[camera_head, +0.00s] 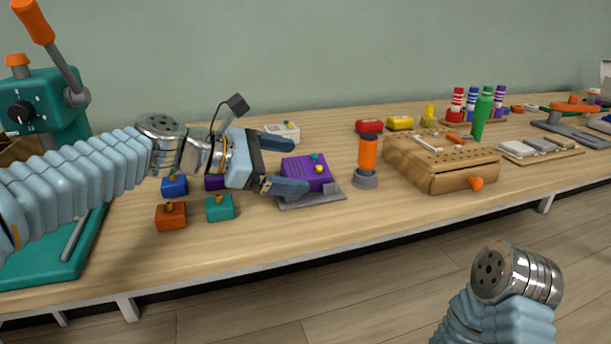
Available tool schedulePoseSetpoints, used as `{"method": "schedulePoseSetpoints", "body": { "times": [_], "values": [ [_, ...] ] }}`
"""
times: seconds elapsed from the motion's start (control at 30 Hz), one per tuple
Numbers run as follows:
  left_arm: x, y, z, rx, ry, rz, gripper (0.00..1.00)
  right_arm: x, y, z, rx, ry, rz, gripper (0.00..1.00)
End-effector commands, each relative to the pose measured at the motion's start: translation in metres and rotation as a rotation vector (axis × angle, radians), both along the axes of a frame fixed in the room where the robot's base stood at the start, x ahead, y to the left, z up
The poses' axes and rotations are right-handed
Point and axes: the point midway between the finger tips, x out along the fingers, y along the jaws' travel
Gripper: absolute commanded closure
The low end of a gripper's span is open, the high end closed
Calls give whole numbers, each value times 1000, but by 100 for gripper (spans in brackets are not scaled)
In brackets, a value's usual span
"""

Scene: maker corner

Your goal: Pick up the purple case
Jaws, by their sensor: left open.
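The purple case (311,174) is a small box with dark slots on one side and teal and yellow knobs on top. It sits on a grey plate (318,201) near the front of the bench. My left gripper (298,167) is open and comes in from the left. Its near finger overlaps the case's lower left in the picture, and its far finger lies to the upper left of it. I cannot tell whether either finger touches the case. My right arm shows at the lower right, but its gripper is not in view.
An orange-handled tool (367,155) stands close to the right of the case, with a wooden box (437,160) beyond. Blue, teal (220,208) and orange-brown (171,217) knobbed blocks and another purple piece (215,182) lie near my left arm. A teal press (42,105) stands at left.

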Motion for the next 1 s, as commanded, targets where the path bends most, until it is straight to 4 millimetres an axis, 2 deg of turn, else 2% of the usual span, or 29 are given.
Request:
{"method": "schedulePoseSetpoints", "body": {
  "times": [0.13, 0.37, 0.73, 1.0],
  "values": [
    [6, -12, -6, 1, 0, 0, 6, 0, 0, -1, 0, 0, 0, 0],
    [7, -13, -6, 1, 0, 1, 6, 0, 0, -1, 1, 0, 0, 0],
    [7, -13, -6, 1, 0, 1, 63, 0, 0, -1, 0, 0, 0, 0],
    [7, -13, -4, 0, -2, 1, 66, 0, 0, 0, 0, 1, 0, 0]
  ]
}}
